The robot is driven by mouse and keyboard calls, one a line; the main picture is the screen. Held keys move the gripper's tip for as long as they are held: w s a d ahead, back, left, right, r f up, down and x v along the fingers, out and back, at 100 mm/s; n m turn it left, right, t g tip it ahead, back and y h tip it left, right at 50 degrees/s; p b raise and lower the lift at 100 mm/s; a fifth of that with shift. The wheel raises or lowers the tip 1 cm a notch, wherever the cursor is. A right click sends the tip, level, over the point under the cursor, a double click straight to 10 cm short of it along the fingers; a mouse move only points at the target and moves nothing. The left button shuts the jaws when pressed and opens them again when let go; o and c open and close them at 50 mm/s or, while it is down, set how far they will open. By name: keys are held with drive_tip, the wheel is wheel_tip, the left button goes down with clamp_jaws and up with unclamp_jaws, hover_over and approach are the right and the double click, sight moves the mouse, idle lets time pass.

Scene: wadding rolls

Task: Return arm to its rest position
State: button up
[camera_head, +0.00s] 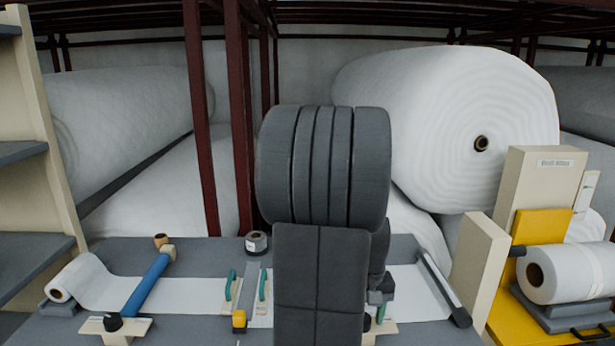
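My dark grey arm (322,285) stands folded up in the middle of the view, in front of the worktable. Its wide ribbed joint (323,165) is on top, and one link runs straight down from it. A small part at the arm's far end, likely my gripper (381,290), peeks out at the right of the link, low over the table. Its fingers are hidden or too small to make out. I cannot see whether it holds anything.
The grey worktable (210,253) bears a white sheet, a small white roll (75,277), a blue rod (147,285) and teal-handled tools. A yellow stand (540,228) with a white roll is at right, beige shelves (45,130) at left. Big wadding rolls (430,120) lie behind dark red posts.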

drive_tip(key=m, duration=0.6)
drive_tip(key=shift+b, duration=0.4)
drive_tip(key=m+b, duration=0.1)
drive_tip(key=m, duration=0.5)
drive_tip(key=shift+m, duration=0.4)
drive_tip(key=shift+s+a+r, duration=0.1)
drive_tip(key=shift+a, duration=0.05)
